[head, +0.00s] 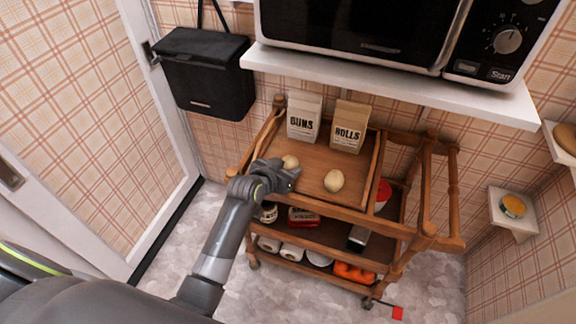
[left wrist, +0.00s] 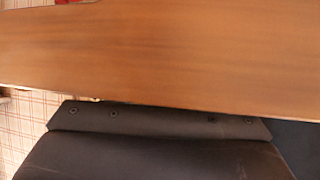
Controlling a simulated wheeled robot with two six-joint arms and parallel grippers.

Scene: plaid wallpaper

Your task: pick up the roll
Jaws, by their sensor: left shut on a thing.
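Two pale, rounded bread pieces are on the top tray of the wooden cart (head: 312,160). The left roll (head: 290,161) is at my left gripper (head: 292,174), partly hidden behind it. The right roll (head: 334,181) lies free on the tray, apart from the gripper. My left gripper reaches in over the tray's left front and is shut, apparently on the left roll; its fingertips are hard to make out. In the left wrist view the gripper's dark body (left wrist: 160,150) shows below a broad wooden surface (left wrist: 160,55), and no roll is visible. My right gripper is not in view.
A bag marked BUNS (head: 304,118) and a bag marked ROLLS (head: 349,127) stand at the tray's back. A shelf (head: 400,83) with a microwave (head: 350,25) overhangs behind. Cart rails (head: 440,190) rise at right. Lower shelves hold jars and other goods.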

